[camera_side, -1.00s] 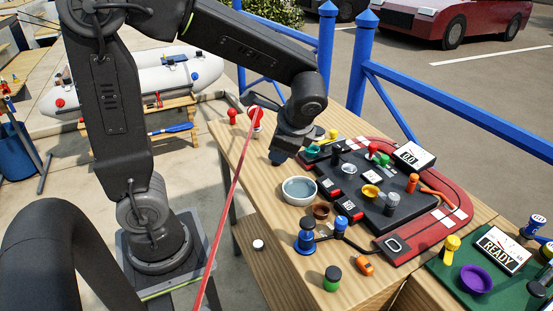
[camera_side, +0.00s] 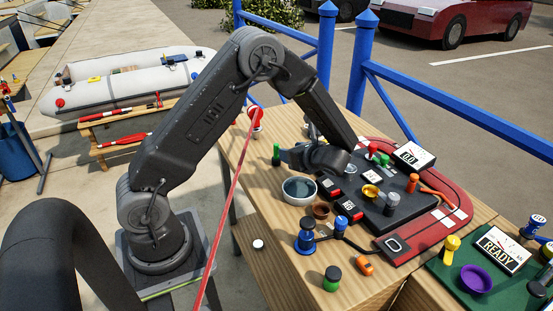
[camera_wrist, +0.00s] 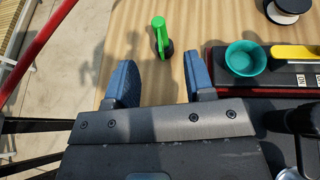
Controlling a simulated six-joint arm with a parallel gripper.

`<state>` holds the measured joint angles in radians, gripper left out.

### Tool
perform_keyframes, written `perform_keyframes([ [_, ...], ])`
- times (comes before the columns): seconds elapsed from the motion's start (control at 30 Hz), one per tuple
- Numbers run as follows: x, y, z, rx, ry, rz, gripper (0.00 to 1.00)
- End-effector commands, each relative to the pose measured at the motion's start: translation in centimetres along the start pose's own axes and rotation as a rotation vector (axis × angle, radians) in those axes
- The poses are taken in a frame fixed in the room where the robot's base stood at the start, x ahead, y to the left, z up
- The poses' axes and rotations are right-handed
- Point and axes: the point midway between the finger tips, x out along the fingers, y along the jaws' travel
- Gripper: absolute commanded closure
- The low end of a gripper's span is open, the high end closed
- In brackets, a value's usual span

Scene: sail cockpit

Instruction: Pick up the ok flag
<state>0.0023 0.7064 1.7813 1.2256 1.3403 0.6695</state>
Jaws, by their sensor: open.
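A small upright green piece (camera_side: 276,153) stands on the wooden table beside the black console. No lettering shows on it, so I cannot tell if it is the ok flag. In the wrist view the green piece (camera_wrist: 158,33) has a round top and a dark foot or shadow. My gripper (camera_wrist: 162,80) is open and empty, with its two blue fingers apart. The green piece is ahead of the gap between them, not between the fingers. In the side view my gripper (camera_side: 288,156) is close to the green piece's right; its fingertips are hard to make out.
A grey bowl (camera_side: 299,191) sits just below the gripper in the side view. The console (camera_side: 385,205) with several knobs lies to the right. In the wrist view a teal cup (camera_wrist: 245,57) and a yellow handle (camera_wrist: 295,53) are at the right. A red line (camera_side: 228,215) runs past the table.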

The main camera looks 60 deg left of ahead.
Motion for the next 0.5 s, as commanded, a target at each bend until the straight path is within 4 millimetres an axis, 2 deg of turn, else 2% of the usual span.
perform_keyframes([
  [0.1,1.9,0.0,0.0,0.000,0.000,0.003,0.51],
  [0.33,3.4,0.0,-0.1,-0.001,0.001,0.002,0.51],
  [0.5,5.9,0.1,-0.4,0.000,0.001,0.005,0.51],
])
